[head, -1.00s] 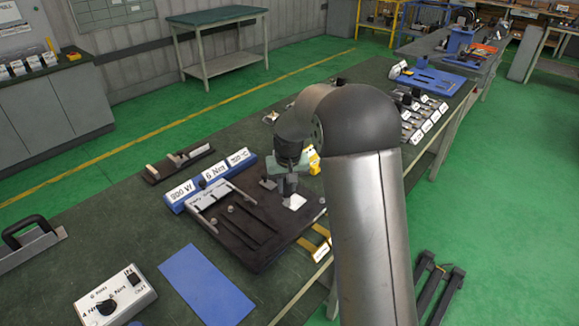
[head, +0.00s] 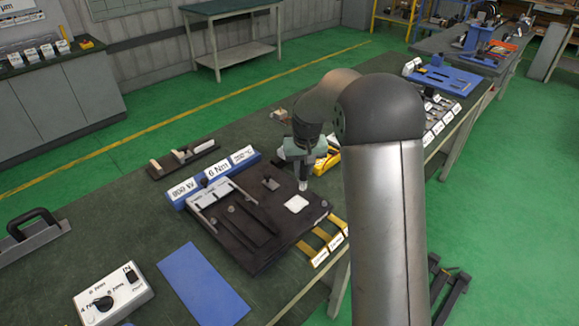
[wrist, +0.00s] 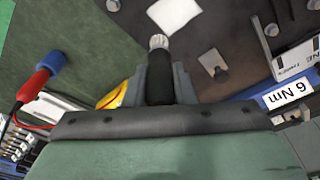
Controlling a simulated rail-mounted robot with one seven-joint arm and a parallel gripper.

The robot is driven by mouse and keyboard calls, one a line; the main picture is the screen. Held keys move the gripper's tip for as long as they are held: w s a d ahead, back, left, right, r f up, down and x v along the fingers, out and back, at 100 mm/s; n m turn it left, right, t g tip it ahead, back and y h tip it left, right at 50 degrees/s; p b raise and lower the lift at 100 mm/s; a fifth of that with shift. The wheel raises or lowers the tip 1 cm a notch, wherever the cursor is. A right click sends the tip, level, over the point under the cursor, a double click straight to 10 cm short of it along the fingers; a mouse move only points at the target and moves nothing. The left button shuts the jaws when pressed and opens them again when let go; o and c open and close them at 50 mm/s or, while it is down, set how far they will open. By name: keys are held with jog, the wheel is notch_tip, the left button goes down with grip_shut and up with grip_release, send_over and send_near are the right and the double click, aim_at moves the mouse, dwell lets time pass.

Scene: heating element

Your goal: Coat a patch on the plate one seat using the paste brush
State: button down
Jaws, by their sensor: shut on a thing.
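My gripper (head: 305,165) is shut on the paste brush, seen in the wrist view as a black handle (wrist: 159,82) with a pale tip (wrist: 159,43). In the head view the pale tip (head: 303,184) points down, over the far right part of the dark plate (head: 256,262). A white patch (head: 296,203) lies on the plate just in front of the tip; it also shows at the top of the wrist view (wrist: 173,12). Whether the tip touches the plate cannot be told. Which spot is the plate one seat is not clearly readable.
A blue block with labels (head: 182,190) runs along the plate's back left edge. Yellow strips with white labels (head: 318,243) lie at its right. A blue sheet (head: 203,283) and a control box with a knob (head: 112,292) are nearer. A yellow item (head: 327,160) stands behind my gripper.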

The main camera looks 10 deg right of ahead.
jog(key=shift+r+p, duration=1.25)
jog(key=shift+r, duration=1.15)
